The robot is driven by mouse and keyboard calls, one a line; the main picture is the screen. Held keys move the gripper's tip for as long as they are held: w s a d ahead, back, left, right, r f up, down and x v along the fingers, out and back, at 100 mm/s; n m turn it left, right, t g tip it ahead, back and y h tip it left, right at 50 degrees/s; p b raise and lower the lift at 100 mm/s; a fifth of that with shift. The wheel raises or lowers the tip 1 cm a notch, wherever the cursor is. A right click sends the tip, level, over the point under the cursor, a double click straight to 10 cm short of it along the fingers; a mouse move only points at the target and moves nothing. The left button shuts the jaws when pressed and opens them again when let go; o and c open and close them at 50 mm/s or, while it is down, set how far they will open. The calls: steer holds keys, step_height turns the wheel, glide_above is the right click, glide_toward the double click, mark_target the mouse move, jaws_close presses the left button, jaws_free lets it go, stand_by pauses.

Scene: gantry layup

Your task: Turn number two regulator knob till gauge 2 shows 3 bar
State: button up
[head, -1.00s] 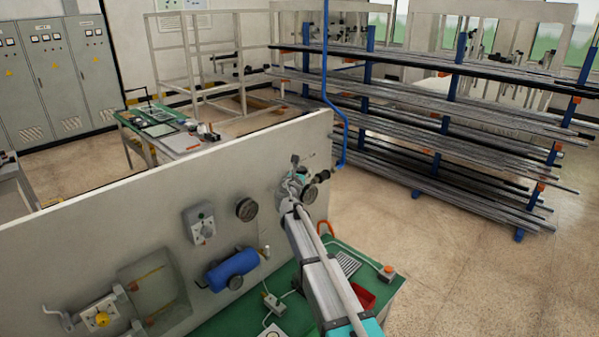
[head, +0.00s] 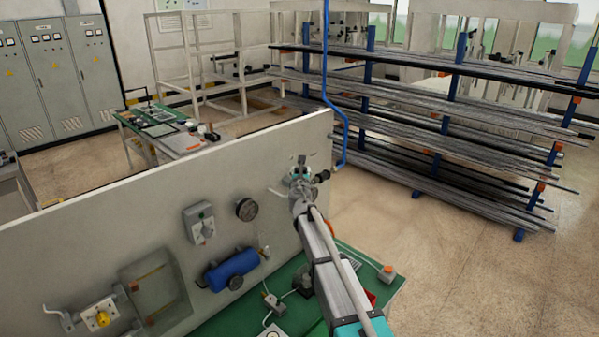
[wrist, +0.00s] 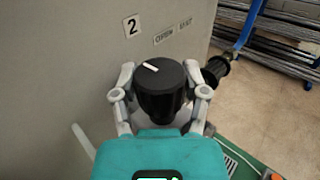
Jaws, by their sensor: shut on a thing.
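In the wrist view a round black knob (wrist: 161,88) with a white pointer line on its face stands out from the panel, below a plate marked 2 (wrist: 131,26). The pointer line is tilted down to the right. My gripper (wrist: 160,80) has one finger on each side of the knob and is shut on it. In the head view my gripper (head: 302,180) is at the right end of the pale panel and hides the knob. A round dark-rimmed gauge (head: 247,209) is on the panel to the left; its number and reading are too small to tell. No other dial shows clearly.
A black fitting (wrist: 215,69) sits close to the right finger. A blue cylinder (head: 231,269) and a grey box (head: 199,222) are on the panel (head: 120,205). A green bench top (head: 250,318) lies below. Pipe racks (head: 440,130) stand behind; floor at right is clear.

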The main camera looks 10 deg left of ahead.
steer(key=n+g+y, duration=0.1)
steer(key=n+y, duration=0.1)
steer(key=y, duration=0.1)
steer(key=n+g+y, duration=0.1)
steer(key=n+y, duration=0.1)
steer(key=y, duration=0.1)
steer(key=n+g+y, duration=0.1)
steer(key=n+y, duration=0.1)
steer(key=y, duration=0.1)
steer(key=shift+w+d+g, duration=0.1)
steer(key=shift+w+g, duration=0.05)
steer(key=shift+g, duration=0.15)
steer(key=n+g+y, duration=0.4)
steer(key=shift+w, duration=0.1)
steer(key=shift+n+g+y, duration=1)
steer(key=shift+n+g, duration=0.2)
steer(key=shift+g, duration=0.5)
steer(key=o, duration=1.2)
steer(key=shift+s, duration=0.2)
steer(key=shift+c, duration=0.2)
steer(key=shift+s, duration=0.1)
steer(key=v, duration=1.1)
steer(key=shift+d, duration=0.45)
